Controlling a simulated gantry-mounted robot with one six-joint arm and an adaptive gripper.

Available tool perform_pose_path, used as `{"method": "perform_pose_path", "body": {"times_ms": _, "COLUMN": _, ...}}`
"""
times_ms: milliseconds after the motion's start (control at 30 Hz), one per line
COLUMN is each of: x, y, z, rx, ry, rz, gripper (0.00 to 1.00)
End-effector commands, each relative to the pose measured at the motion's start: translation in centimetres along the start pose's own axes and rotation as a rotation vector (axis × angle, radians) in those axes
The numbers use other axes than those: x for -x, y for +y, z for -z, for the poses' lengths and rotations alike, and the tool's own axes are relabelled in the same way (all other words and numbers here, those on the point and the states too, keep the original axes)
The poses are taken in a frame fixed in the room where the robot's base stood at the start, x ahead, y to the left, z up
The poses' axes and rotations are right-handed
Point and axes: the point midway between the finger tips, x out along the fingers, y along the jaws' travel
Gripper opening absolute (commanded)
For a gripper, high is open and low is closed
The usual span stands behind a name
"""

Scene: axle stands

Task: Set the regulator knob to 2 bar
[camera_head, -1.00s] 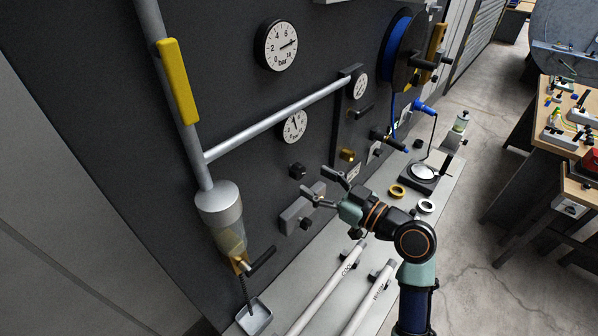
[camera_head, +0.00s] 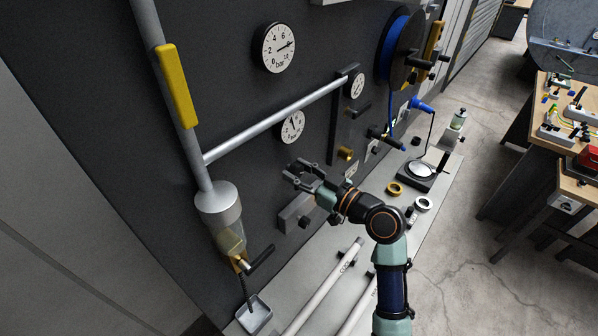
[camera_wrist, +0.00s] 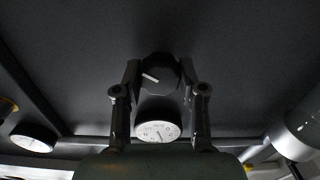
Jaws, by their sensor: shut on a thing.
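The regulator knob (camera_wrist: 162,70) is dark and round with a white pointer line. In the wrist view it sits between the two fingers of my gripper (camera_wrist: 160,77), which is shut on it. The line slants toward the left. In the head view my gripper (camera_head: 294,174) is at the panel and largely hides the knob. A small round white gauge (camera_head: 292,127) sits on the panel above the gripper. The gauge also shows in the wrist view (camera_wrist: 157,131), too small to read surely.
A larger bar gauge (camera_head: 273,48) is higher on the panel. A grey pipe (camera_head: 270,122) crosses above the gripper. A grey block (camera_head: 296,212) juts out just below it. A filter bowl with a yellow valve (camera_head: 230,238) is at the left. White tubes (camera_head: 325,288) lie on the bench.

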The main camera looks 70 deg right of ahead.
Motion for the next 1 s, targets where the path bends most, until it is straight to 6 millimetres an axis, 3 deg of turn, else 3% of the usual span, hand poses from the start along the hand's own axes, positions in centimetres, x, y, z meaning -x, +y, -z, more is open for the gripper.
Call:
{"method": "perform_pose_path", "body": {"times_ms": 467, "x": 0.01, "y": 0.03, "z": 0.07, "rx": -0.144, "ry": -0.001, "rz": 0.0, "gripper": 0.06}}
{"method": "perform_pose_path", "body": {"times_ms": 1000, "x": 0.01, "y": 0.13, "z": 0.21, "rx": -0.638, "ry": -0.001, "rz": -0.001, "gripper": 0.06}}
